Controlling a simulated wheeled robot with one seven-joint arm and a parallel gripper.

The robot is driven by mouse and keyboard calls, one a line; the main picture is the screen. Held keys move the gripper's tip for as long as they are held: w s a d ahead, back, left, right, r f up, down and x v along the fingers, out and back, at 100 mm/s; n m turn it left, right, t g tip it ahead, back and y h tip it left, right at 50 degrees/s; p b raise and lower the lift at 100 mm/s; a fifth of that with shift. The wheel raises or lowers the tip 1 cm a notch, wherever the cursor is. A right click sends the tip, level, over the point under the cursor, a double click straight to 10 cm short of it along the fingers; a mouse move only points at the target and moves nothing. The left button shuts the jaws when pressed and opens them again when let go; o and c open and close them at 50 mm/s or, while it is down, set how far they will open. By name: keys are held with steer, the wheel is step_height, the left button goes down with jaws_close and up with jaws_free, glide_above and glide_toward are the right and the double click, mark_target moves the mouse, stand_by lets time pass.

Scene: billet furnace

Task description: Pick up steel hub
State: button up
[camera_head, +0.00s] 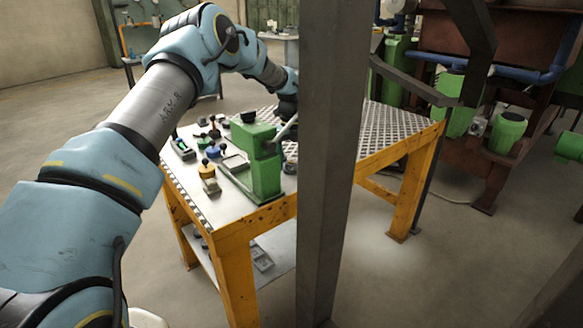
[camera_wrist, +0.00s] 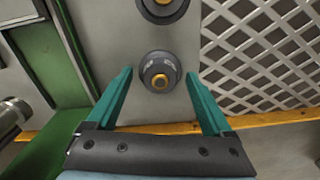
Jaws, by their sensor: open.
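A dark round hub with a brass-coloured centre (camera_wrist: 160,72) stands on the table's plain metal strip in the wrist view. I take it for the steel hub. My gripper (camera_wrist: 160,90) is open, with one teal finger on each side of the hub and a gap on both sides. A second, similar dark round part (camera_wrist: 162,8) lies just beyond it, cut off by the top edge. In the head view my gripper's fingers and the hub are hidden behind the grey post and the green machine.
The yellow-framed table (camera_head: 236,258) holds a green machine (camera_head: 262,165) and several small parts. A grey post (camera_head: 330,150) stands in front of the table. A perforated metal area (camera_wrist: 265,45) lies right of the hub, and a green frame (camera_wrist: 45,60) lies left.

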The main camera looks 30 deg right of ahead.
jaws_close()
stand_by(0.5)
